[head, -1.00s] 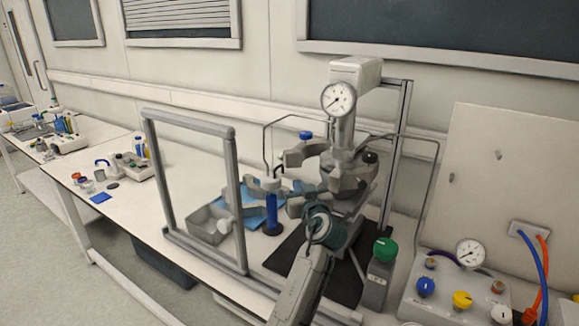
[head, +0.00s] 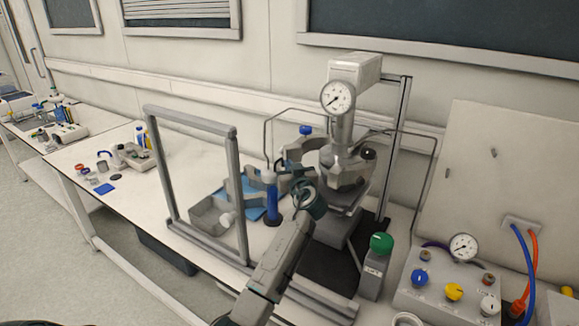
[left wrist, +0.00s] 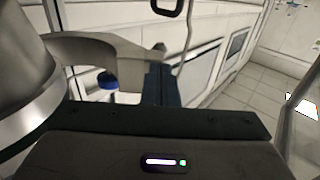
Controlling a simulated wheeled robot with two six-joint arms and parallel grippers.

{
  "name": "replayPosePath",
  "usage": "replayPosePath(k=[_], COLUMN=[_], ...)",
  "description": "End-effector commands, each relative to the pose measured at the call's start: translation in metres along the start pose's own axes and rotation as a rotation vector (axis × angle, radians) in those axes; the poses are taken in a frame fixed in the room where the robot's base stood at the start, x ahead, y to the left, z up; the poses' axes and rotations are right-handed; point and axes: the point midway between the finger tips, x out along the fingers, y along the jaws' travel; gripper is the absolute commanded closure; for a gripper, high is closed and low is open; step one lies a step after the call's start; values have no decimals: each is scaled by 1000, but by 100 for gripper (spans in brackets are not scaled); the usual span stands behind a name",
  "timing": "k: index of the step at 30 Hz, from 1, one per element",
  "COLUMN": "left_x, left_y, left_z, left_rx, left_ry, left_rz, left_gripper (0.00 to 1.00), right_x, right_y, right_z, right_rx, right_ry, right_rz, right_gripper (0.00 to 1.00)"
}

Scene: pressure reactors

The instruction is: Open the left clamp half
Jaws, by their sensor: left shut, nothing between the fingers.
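The steel reactor head (head: 346,168) stands under a round pressure gauge (head: 338,97). A grey curved clamp half (head: 294,152) stands out to the left of it, with a visible gap between. In the left wrist view this curved arm (left wrist: 95,43) reaches from the left towards the fingers, with a lug at its end. My left gripper (head: 288,173) is shut and empty, pointing left in front of the reactor. Its dark fingers (left wrist: 160,84) are close to the lug; contact cannot be told. My wrist hides part of the reactor's lower front.
A grey upright frame (head: 239,200) and a grey tray (head: 207,216) are at left. A green-capped unit (head: 381,243) and a valve box (head: 447,296) are at right.

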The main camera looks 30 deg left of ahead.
Motion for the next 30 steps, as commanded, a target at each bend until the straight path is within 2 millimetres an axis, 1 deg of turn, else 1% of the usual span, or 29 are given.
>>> replayPosePath(k=[5, 9, 15, 16, 18, 21, 24, 30], left_x=[16, 36, 65, 69, 80, 87, 90, 91], left_y=[-4, -6, -5, -4, -2, 0, 0, 1], left_z=[2, 2, 0, 2, 4, 3, 1, -1], left_rx=[4, 5, 3, 2, -1, -1, 0, 0], left_ry=[2, 2, 1, 1, 3, 2, 1, 1], left_rz=[62, 158, 292, 308, 324, 324, 323, 323], left_gripper=[100, 100, 100, 100, 100, 100, 100, 100], right_x=[10, 17, 20, 23, 35, 41, 42, 41], right_y=[-1, -1, -2, -2, -3, -3, -3, -3], right_z=[1, 2, 2, 2, 4, 4, 5, 4], right_rx=[0, 0, 0, 0, 0, 0, 0, 0], right_ry=[0, 0, 0, 0, 0, 0, 0, 0], right_rz=[0, 0, 0, 0, 0, 0, 0, 0], right_gripper=[64, 64, 64, 64, 64, 64, 64, 64])
